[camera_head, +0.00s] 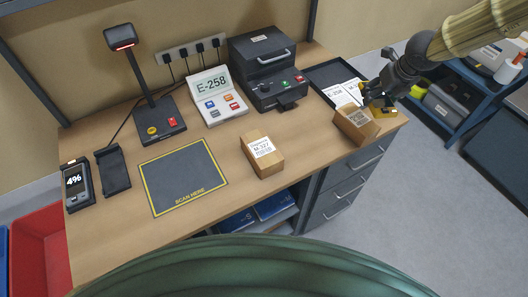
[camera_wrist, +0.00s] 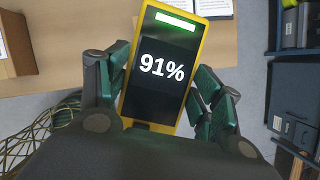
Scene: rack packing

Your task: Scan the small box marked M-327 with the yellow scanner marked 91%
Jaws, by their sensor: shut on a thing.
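My gripper (camera_head: 374,97) is at the right end of the desk, shut on the yellow scanner (camera_head: 385,111). In the wrist view the scanner (camera_wrist: 161,68) sits between the fingers of my gripper (camera_wrist: 160,85), its dark screen reading 91%. The small box marked M-327 (camera_head: 262,155) stands on the desk right of the scan mat, its white label facing up. The scanner and the box are well apart.
A mat marked SCAN HERE (camera_head: 185,178), a lamp-like stand (camera_head: 150,90), an E-258 console (camera_head: 214,96), a label printer (camera_head: 272,75) and a 4% device (camera_head: 76,185) occupy the desk.

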